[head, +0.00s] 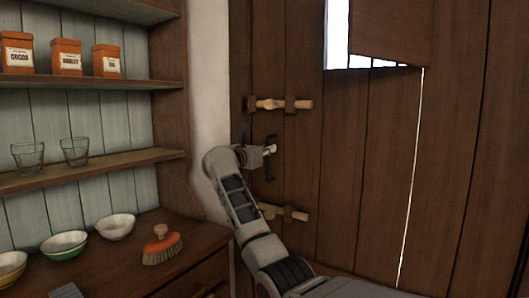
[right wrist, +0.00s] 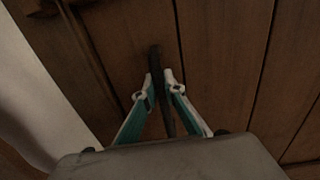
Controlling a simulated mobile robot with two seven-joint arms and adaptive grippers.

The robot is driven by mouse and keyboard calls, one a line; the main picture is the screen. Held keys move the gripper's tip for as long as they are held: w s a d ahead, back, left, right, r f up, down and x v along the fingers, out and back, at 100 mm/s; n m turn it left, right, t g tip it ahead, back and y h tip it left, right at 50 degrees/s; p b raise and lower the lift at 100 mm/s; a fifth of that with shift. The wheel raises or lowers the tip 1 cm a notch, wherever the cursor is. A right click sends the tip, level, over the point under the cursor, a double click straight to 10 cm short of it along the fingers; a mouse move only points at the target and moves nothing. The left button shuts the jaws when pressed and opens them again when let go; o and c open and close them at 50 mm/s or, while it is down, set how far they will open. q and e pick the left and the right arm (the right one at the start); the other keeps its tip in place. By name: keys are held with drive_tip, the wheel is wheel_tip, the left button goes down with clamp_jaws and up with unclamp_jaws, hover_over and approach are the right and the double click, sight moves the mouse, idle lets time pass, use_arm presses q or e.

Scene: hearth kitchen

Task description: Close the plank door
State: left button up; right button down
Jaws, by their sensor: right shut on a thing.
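The plank door (head: 345,170) is dark brown wood and stands upright at the middle and right of the head view; its planks also fill much of the right wrist view (right wrist: 225,60). It bears a dark upright handle (head: 271,171) near its left side. My right gripper (head: 270,149) is at this handle. In the right wrist view, its two fingertips (right wrist: 159,88) are shut on either side of the dark handle bar (right wrist: 154,58). My left gripper is not in view.
Two wooden bolts, upper (head: 270,104) and lower (head: 295,214), lie across the door's left part. A bright opening (head: 337,40) and a thin bright slit (head: 414,170) show light. At left, shelves (head: 90,166) hold tins and glasses; bowls and a brush (head: 162,247) sit on the counter.

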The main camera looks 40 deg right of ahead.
drive_tip(key=shift+d+r, duration=0.3)
drive_tip(key=shift+r, duration=0.05)
drive_tip(key=c, duration=2.5)
unclamp_jaws()
drive_tip(key=shift+c, duration=0.2)
drive_tip(key=o, duration=0.4)
drive_tip(key=shift+d+f, duration=0.15)
drive_tip(key=shift+d, duration=0.05)
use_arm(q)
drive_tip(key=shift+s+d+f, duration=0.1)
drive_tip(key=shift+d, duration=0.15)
use_arm(e)
drive_tip(key=shift+o, duration=0.2)
drive_tip(key=v, duration=1.2)
drive_tip(key=shift+w, duration=0.2)
drive_tip(key=shift+f, duration=0.1)
